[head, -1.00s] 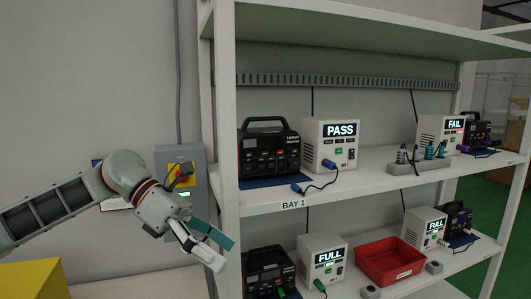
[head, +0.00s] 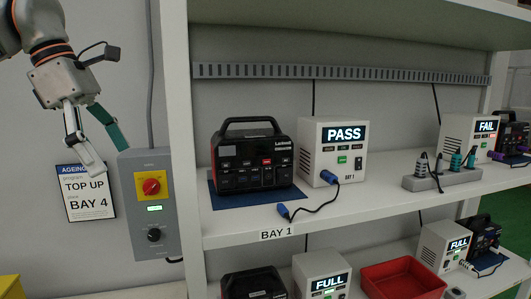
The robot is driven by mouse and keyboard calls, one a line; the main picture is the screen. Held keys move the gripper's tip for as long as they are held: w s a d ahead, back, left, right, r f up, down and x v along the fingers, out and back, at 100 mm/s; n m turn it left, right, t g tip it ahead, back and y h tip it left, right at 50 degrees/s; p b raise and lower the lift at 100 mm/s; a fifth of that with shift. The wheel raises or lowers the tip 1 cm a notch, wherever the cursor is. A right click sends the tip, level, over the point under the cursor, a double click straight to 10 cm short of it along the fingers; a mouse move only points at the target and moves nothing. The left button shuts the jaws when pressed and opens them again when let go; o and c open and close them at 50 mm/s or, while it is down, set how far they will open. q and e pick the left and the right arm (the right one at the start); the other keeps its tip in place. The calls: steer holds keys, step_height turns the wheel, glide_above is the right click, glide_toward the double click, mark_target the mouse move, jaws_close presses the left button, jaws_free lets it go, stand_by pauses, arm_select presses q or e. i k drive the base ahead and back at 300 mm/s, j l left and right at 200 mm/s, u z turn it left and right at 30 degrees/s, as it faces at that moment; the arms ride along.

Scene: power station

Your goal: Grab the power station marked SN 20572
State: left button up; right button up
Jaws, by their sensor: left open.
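A black power station with red sides and a top handle (head: 252,177) stands on a blue mat (head: 216,199) on the upper shelf at BAY 1. Other similar stations stand on the lower shelf at left (head: 252,286), at the far right of the upper shelf (head: 511,139) and at the lower right (head: 484,236). No serial number is readable, so I cannot tell which is SN 20572. My left gripper (head: 107,158) is open and empty, with one white and one teal finger pointing down, left of the shelf and apart from every station. My right gripper is out of view.
A white tester reading PASS (head: 343,165) with a blue-plugged cable stands right of the station. A FAIL tester (head: 463,137), socket strip (head: 443,178) and red bin (head: 402,281) are further right. The shelf post (head: 180,120) and a switch box (head: 150,205) stand near my gripper.

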mark_target(234, 147)
steer(key=i+l, duration=0.65)
steer(key=i, duration=0.1)
